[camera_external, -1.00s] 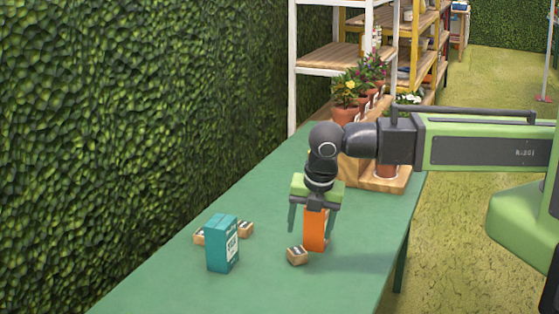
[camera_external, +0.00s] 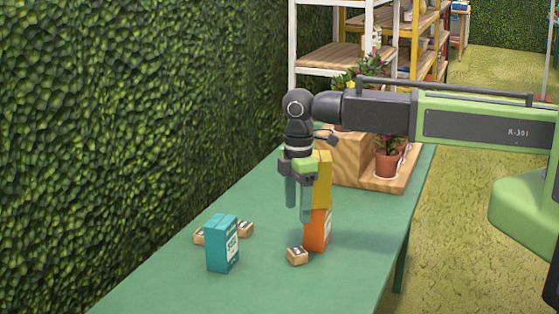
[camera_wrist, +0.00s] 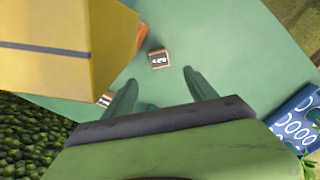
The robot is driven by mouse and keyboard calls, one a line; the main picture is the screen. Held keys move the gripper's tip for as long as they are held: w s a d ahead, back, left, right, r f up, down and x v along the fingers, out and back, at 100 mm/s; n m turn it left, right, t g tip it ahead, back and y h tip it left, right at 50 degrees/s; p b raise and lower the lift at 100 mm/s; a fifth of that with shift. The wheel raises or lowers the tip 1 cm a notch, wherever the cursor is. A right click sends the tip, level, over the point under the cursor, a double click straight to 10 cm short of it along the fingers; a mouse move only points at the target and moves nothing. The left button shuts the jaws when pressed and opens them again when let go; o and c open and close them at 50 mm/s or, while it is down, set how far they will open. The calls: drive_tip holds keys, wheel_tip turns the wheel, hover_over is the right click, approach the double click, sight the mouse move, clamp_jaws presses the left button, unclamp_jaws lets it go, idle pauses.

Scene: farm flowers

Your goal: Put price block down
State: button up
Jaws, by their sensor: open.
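Small wooden price blocks with dark labels lie on the green table (camera_external: 180,285). One price block (camera_external: 297,256) sits in front of an orange box (camera_external: 318,230); in the wrist view a price block (camera_wrist: 158,58) lies beyond my fingertips. Two more, (camera_external: 199,236) and (camera_external: 245,230), are by the teal box (camera_external: 222,245), which partly hides them. My gripper (camera_external: 298,208) is open and empty, pointing down beside a yellow box (camera_external: 322,185). In the wrist view, its fingers (camera_wrist: 160,82) are apart with nothing held.
The yellow box is close on the left in the wrist view (camera_wrist: 60,55), above or behind the orange one. A wooden stand (camera_external: 345,158) with potted plants (camera_external: 388,158) is at the back. A hedge wall (camera_external: 130,120) borders the left. The front of the table is clear.

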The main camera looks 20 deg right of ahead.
sight(297, 251)
wheel_tip(297, 251, down, 13)
drive_tip(key=b, duration=1.1)
drive_tip(key=shift+w+d, duration=0.1)
drive_tip(key=shift+d, duration=0.05)
drive_tip(key=shift+r, duration=0.15)
drive_tip(key=shift+c, duration=0.3)
clamp_jaws()
wheel_tip(297, 251, up, 18)
drive_tip(key=p, duration=1.8)
